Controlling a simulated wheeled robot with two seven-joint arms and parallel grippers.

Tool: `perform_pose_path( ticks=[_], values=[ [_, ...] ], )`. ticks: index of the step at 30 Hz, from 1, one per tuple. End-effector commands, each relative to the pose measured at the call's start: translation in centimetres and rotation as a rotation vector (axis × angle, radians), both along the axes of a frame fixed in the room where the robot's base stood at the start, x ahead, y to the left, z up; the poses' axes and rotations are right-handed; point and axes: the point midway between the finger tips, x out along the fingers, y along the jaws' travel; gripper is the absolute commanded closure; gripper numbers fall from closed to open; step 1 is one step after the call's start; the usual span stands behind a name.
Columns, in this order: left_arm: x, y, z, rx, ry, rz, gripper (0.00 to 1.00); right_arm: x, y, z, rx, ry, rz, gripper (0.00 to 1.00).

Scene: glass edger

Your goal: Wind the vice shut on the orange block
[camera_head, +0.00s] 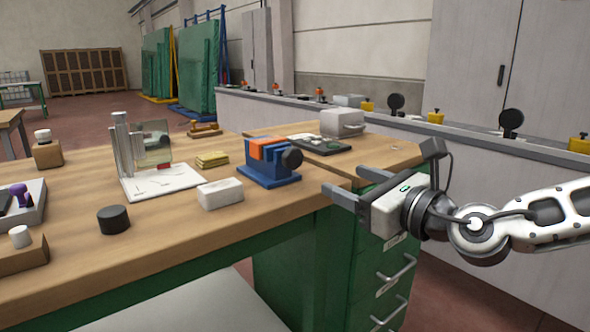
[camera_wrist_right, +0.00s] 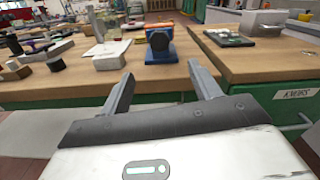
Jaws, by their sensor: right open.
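The blue vice (camera_head: 268,175) stands on the workbench near its right front edge. The orange block (camera_head: 266,148) sits in the top of the vice, between its jaws; whether the jaws touch it I cannot tell. The vice's black round knob (camera_head: 291,159) faces my right arm. My right gripper (camera_head: 328,194) is open and empty, in front of the bench edge and to the right of the vice. In the right wrist view the knob (camera_wrist_right: 158,40) lies ahead, between and beyond the two fingers (camera_wrist_right: 162,84). My left gripper is not in view.
A white block (camera_head: 221,194) and yellow pads (camera_head: 213,160) lie left of the vice. A black puck (camera_head: 113,219) is nearer the front. A dark tray (camera_head: 320,144) and grey box (camera_head: 342,122) stand behind right. Green drawers (camera_head: 375,262) are below my gripper.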

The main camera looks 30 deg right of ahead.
Motion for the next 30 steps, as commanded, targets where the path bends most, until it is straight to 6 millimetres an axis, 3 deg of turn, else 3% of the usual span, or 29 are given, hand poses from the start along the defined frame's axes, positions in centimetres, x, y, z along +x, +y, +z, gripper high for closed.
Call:
perform_pose_path(
  ticks=[2,4,12,27,30],
  values=[
    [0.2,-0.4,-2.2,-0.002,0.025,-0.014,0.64,1.0,0.1,-0.6,0.003,-0.002,0.001,0.37],
    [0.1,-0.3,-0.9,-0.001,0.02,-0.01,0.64,2.4,0.3,0.1,0.01,0.003,0.006,0.37],
    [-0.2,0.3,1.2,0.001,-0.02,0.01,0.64,6.6,0.7,-0.2,0.014,0.003,0.003,0.37],
    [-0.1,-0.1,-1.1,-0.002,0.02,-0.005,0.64,8.9,0.7,-0.2,0.01,0.002,0.0,0.37],
    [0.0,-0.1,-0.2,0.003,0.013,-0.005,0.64,9.3,0.2,0.4,0.015,-0.004,-0.011,0.37]
  ],
)
